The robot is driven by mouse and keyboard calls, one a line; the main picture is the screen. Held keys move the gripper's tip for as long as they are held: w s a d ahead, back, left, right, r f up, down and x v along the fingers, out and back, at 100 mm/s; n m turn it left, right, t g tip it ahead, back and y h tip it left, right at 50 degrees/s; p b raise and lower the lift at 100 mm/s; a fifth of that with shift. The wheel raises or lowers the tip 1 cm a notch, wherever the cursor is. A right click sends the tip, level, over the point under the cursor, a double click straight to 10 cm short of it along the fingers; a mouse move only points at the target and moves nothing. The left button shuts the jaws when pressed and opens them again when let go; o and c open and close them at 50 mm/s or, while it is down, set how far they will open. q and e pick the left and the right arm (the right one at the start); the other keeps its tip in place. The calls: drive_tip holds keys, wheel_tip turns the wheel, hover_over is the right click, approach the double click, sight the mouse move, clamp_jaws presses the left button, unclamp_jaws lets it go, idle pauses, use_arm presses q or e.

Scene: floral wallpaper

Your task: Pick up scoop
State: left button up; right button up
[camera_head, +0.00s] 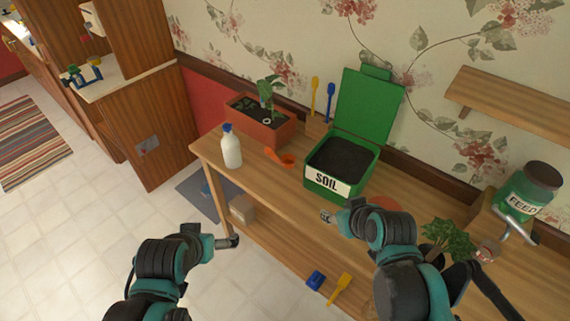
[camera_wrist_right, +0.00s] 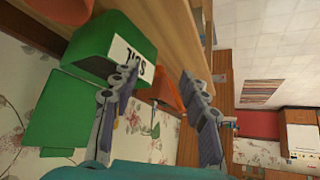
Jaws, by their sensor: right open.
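An orange scoop (camera_head: 281,158) lies on the wooden table between the white bottle and the green soil bin. My right gripper (camera_head: 327,216) is near the table's front edge, in front of the soil bin and apart from the scoop. In the right wrist view its two fingers (camera_wrist_right: 150,88) are spread, with nothing held. An orange-brown shape (camera_wrist_right: 166,88) shows beyond them; I cannot tell whether it is scoop or planter. My left gripper (camera_head: 232,242) hangs in front of the table, away from the scoop; its jaws are too small to judge.
The open soil bin (camera_head: 328,184) stands right of the scoop. A white bottle (camera_head: 231,148) stands left, a planter (camera_head: 259,128) behind. Blue and yellow tools (camera_head: 315,100) stand at the back. A feed jar (camera_head: 529,192) and leafy plant (camera_head: 449,234) are at right.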

drive_tip(key=w+a+f+n+t+y+b, duration=0.2)
drive_tip(key=w+a+n+y, duration=0.35)
drive_tip(key=w, duration=0.85)
drive_tip(key=n+t+b, duration=0.1)
drive_tip(key=n+t, duration=0.1)
drive_tip(key=n, duration=0.2)
approach(276, 159)
drive_tip(key=w+f, duration=0.2)
drive_tip(key=w, duration=0.1)
drive_tip(key=shift+w+a+f+b, duration=0.25)
drive_tip(key=shift+w+a+b, duration=0.3)
drive_tip(key=shift+w+a, duration=0.5)
drive_tip(key=b+x, duration=0.1)
drive_tip(key=x, duration=0.1)
drive_tip(key=b+x, duration=0.1)
drive_tip(key=x, duration=0.2)
drive_tip(key=shift+s+a+r, duration=0.15)
drive_tip(key=shift+a+r, duration=0.1)
drive_tip(key=shift+a, duration=0.1)
drive_tip(key=shift+w+a, duration=0.1)
drive_tip(key=shift+w, duration=0.15)
drive_tip(key=shift+s, duration=0.1)
clamp_jaws()
